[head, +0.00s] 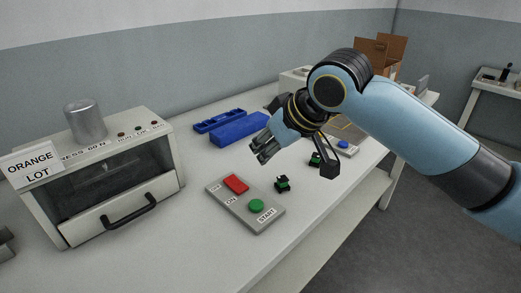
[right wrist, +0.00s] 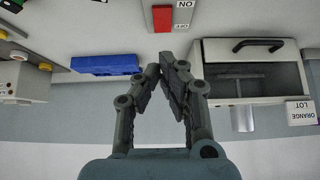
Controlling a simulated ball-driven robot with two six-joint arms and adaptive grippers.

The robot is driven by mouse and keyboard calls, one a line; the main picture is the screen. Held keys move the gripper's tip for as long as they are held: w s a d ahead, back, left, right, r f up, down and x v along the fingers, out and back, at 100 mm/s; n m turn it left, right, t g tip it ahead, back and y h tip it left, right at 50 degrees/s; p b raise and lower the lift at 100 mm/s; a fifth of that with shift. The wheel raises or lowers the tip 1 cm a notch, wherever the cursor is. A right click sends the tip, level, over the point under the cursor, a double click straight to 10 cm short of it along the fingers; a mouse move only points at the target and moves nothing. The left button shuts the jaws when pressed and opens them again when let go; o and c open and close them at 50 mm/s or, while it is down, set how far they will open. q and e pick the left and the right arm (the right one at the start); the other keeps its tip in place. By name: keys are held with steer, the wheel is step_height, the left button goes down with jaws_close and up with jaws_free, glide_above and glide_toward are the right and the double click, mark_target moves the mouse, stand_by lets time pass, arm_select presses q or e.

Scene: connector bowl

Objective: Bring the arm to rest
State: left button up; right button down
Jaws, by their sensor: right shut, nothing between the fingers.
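My right arm comes in from the right in the head view, and its gripper (head: 262,150) hangs above the table in front of the blue bins. The right gripper also shows in the right wrist view (right wrist: 165,62), its fingertips together with nothing between them. It is clear of the things around it in the head view. My left gripper does not show in either view.
A grey panel (head: 217,197) with a red switch and green button lies on the table. Small green-and-black connectors (head: 282,184) lie beside it. A press oven (head: 165,135) labelled "ORANGE LOT" stands left. Blue bins (head: 240,131) and a cardboard box (head: 385,50) are further back.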

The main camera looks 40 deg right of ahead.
stand_by(0.4)
steer(key=s+a+f+g+h, duration=0.1)
steer(key=s+a+f+g, duration=0.15)
steer(key=s, duration=0.75)
steer(key=s+a+f+g, duration=0.2)
steer(key=s+f, duration=0.2)
steer(key=s, duration=0.7)
step_height(320, 180, down, 31)
steer(key=s+d+b, duration=0.1)
steer(key=d+b, duration=0.1)
steer(key=b, duration=0.3)
steer(key=s+d+f+g+b, duration=0.1)
steer(key=s+f+b, duration=0.3)
steer(key=s+f, duration=1.4)
step_height(320, 180, down, 2)
steer(key=shift+s+f+g, duration=0.15)
steer(key=shift+s+g, duration=0.25)
steer(key=shift+g, duration=0.15)
